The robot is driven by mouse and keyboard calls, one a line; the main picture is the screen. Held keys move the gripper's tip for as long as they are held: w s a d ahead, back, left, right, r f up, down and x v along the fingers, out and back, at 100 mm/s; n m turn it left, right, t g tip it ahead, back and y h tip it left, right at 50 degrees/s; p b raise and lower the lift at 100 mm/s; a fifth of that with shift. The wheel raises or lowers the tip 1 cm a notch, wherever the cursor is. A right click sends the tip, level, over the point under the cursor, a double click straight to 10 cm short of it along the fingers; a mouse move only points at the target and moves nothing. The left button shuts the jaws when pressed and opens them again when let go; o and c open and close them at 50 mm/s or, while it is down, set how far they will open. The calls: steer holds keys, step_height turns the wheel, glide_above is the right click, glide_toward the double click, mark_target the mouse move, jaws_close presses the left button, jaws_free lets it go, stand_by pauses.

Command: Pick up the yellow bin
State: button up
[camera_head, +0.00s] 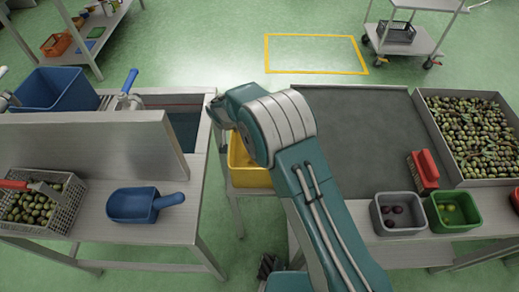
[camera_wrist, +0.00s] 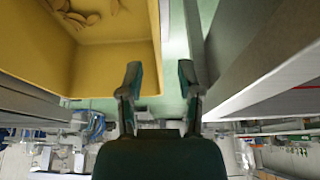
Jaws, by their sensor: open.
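The yellow bin (camera_head: 250,178) stands between the two work tables in the head view, partly hidden behind my arm. In the wrist view the bin (camera_wrist: 112,58) fills the upper left, with some pale brownish pieces on its bottom. My gripper (camera_wrist: 159,80) is open and empty. In the wrist view its left finger overlaps the bin and its right finger lies past the bin's right wall; I cannot tell the height gap. In the head view the gripper (camera_head: 217,122) is at the bin's upper left, its fingertips partly hidden.
A metal table on the left holds a blue scoop (camera_head: 146,204), an olive basket (camera_head: 38,208) and a blue tub (camera_head: 58,90). The right table holds an olive tray (camera_head: 421,104), a grey bin (camera_head: 398,225), a green bin (camera_head: 452,222) and a red-topped brush (camera_head: 424,172).

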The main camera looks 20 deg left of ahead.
steer(key=x, duration=0.4)
steer(key=shift+d+f, duration=0.2)
steer(key=shift+d, duration=0.1)
steer(key=shift+a, duration=0.1)
steer(key=c, duration=0.6)
steer(key=shift+a+f, duration=0.1)
steer(key=shift+a, duration=0.05)
jaws_close()
